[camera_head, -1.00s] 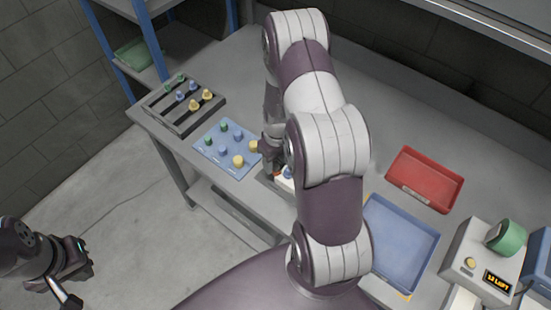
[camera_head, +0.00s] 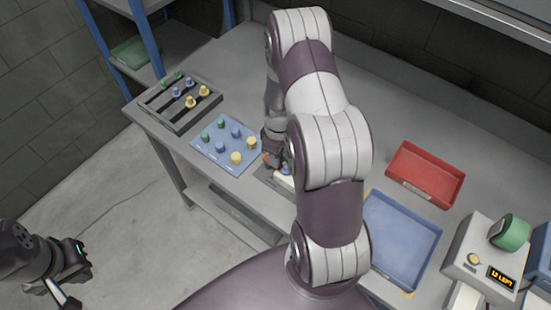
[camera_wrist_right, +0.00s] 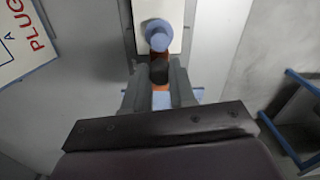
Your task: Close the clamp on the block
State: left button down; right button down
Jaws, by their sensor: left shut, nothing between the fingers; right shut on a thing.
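The white block (camera_head: 285,182) lies at the table's front edge in the head view, partly hidden by my right arm. A blue plug (camera_wrist_right: 158,36) stands in the block (camera_wrist_right: 175,12) in the right wrist view. The orange clamp handle (camera_head: 266,160), with a black part (camera_wrist_right: 158,72) in the wrist view, is beside the block. My right gripper (camera_wrist_right: 160,88) is shut on the handle, a finger on each side. How far the clamp is closed cannot be told. My left gripper (camera_head: 84,262) is shut and empty, over the floor at lower left.
A blue plug board (camera_head: 225,147) and a dark rack (camera_head: 180,103) with several plugs lie left of my right arm. A red tray (camera_head: 426,175), a blue tray (camera_head: 400,240) and a counter box (camera_head: 482,262) are at right. The table's back middle is clear.

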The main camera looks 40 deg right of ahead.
jog(key=c, duration=0.9)
grip_release()
jog(key=shift+w, duration=0.1)
jog(key=shift+c, duration=0.2)
notch_tip(320, 180, up, 13)
jog(key=b, duration=0.2)
jog(key=shift+d+f, duration=0.15)
jog(key=shift+d, duration=0.1)
jog(key=shift+w, duration=0.1)
